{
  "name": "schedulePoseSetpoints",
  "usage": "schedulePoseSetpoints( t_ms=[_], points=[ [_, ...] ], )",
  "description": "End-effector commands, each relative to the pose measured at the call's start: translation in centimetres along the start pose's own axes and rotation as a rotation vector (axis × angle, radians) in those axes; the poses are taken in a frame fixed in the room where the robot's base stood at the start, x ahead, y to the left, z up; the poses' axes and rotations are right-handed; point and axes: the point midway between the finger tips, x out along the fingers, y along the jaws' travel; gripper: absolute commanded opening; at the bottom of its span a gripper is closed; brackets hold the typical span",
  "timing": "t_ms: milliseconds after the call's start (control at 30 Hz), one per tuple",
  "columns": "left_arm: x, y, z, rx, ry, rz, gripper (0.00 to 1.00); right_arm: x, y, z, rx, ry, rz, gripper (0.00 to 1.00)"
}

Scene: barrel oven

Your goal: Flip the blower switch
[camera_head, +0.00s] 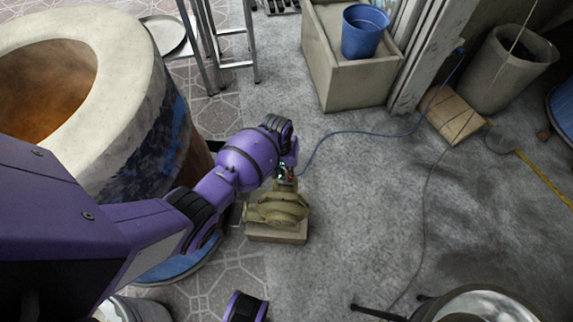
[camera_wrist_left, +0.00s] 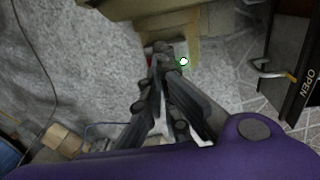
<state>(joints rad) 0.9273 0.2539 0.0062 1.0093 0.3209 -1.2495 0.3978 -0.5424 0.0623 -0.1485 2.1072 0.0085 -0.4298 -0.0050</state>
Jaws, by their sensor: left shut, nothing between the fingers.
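The olive-yellow blower (camera_head: 277,208) sits on a pale block on the floor, right of the barrel oven. My left arm reaches over from the left, and its gripper (camera_head: 284,172) is at the blower's far end, largely hidden by my own wrist. In the left wrist view the gripper (camera_wrist_left: 161,50) is shut and empty, its tips at a small light switch box (camera_wrist_left: 181,47) beside the blower body. A bit of red shows left of the tips and a green-white light to their right. The tips cover much of the switch; I cannot tell its position or whether they touch it.
The barrel oven (camera_head: 128,110) stands close on the left, under my arm. A blue cable (camera_head: 372,133) runs from the blower across the floor. A stone basin (camera_head: 345,75) with a blue bucket (camera_head: 364,32) stands behind.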

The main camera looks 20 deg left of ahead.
Motion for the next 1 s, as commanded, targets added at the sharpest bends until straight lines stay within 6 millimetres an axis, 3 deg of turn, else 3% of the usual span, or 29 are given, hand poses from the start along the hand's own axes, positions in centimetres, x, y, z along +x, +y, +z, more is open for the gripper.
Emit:
schedulePoseSetpoints(
  t_ms=[467,700,1000],
  points=[
    [0.8,0.1,0.0,0.001,0.001,-0.001,0.0,0.1,0.1,0.0,0.004,0.0,0.004,0.0],
    [1.6,0.7,0.0,0.002,0.0,-0.134,0.0,0.1,0.1,-0.5,0.002,0.009,0.002,0.0],
    [1.8,0.8,0.0,0.0,0.001,-0.138,0.0,0.1,0.0,-0.9,-0.001,0.016,0.0,0.0]
  ],
)
